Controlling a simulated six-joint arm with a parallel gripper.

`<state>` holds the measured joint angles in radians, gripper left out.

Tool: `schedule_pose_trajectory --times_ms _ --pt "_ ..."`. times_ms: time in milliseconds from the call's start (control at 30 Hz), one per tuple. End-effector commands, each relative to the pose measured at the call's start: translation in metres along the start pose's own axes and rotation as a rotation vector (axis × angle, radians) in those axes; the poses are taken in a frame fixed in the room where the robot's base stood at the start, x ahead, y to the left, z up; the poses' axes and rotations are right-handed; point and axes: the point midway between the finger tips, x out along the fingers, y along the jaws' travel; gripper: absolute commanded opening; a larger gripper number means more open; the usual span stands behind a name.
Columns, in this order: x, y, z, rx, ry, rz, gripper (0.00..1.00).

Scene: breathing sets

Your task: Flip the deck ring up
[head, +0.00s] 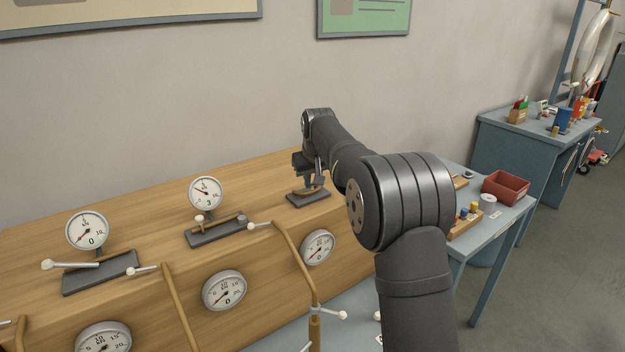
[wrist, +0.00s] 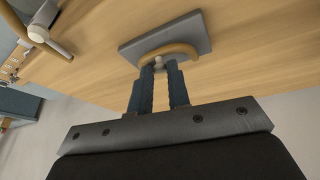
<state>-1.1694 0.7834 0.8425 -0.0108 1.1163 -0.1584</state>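The deck ring is a tan loop (wrist: 180,47) lying almost flat against a grey base plate (wrist: 192,24) in the wrist view. In the head view the same plate (head: 318,201) sits on the wooden top, with the ring partly hidden by my gripper (head: 313,182). In the wrist view my gripper (wrist: 161,66) has its two dark fingers a little apart, with a narrow gap between them. The fingertips are at the near side of the ring, and a small pale knob shows between them. I cannot tell whether the fingers touch the ring.
Two more plates with dial gauges stand left on the wooden top (head: 150,215), at a middle plate (head: 217,230) and a left plate (head: 100,272). Tan pipes with white-knobbed handles rise in front. A side table with a red bin (head: 506,187) stands right.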

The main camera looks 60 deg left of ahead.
Motion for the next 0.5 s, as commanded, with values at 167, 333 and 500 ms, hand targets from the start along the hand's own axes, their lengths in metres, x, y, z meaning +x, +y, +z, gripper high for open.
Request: schedule_pose_trajectory --times_ms 167,333,500 --pt "-0.0003 0.0002 -0.0001 0.0 0.0 0.0 0.0" --pt "-0.0004 -0.0002 -0.003 -0.005 -0.019 0.004 0.0" --pt "-0.0008 -0.0013 -0.0094 -0.018 -0.086 0.018 0.0"
